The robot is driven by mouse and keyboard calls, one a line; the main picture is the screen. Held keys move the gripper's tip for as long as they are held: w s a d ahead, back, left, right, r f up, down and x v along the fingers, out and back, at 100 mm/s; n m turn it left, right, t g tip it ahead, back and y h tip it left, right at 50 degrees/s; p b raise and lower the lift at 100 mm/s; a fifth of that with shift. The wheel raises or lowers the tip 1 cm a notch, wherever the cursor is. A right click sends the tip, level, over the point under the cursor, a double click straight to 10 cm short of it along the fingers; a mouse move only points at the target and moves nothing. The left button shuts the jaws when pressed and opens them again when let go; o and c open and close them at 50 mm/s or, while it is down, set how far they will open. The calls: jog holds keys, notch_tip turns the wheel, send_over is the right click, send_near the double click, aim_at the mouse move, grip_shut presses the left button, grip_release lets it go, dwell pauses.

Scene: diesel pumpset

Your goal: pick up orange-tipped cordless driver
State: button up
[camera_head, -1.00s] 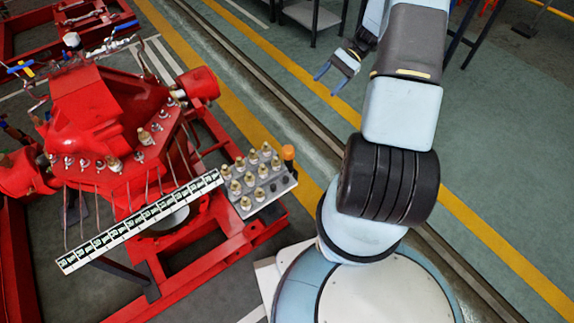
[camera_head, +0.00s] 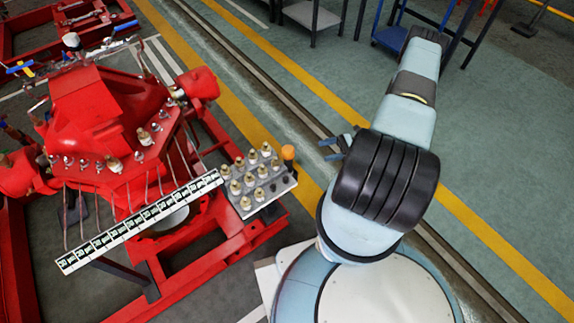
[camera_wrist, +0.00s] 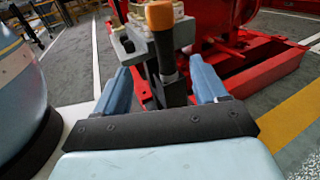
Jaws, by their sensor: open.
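The orange-tipped driver (camera_head: 288,153) stands at the right corner of the grey fitting tray, its orange end up. In the wrist view the driver's orange end (camera_wrist: 160,14) and dark shaft (camera_wrist: 167,52) show upright between and beyond my two blue fingers. My gripper (camera_wrist: 163,75) is open, with the driver lined up in the gap; I cannot tell how deep it sits between the fingers. In the head view my gripper (camera_head: 333,143) is mostly hidden behind my arm, with its fingertips showing to the right of the driver and apart from it in the picture.
The grey tray (camera_head: 283,187) holds several brass-topped fittings beside the driver. A white labelled strip (camera_head: 140,222) runs left from it. The red pumpset (camera_head: 100,110) and its red frame (camera_head: 215,260) fill the left. Open floor (camera_head: 480,140) lies to the right.

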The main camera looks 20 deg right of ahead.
jog(key=w+a+f, duration=0.1)
jog(key=a, duration=1.3)
jog(key=shift+w+f+m+t, duration=0.25)
jog(key=shift+w+m+t, duration=0.15)
jog(key=shift+c, duration=0.2)
grip_shut()
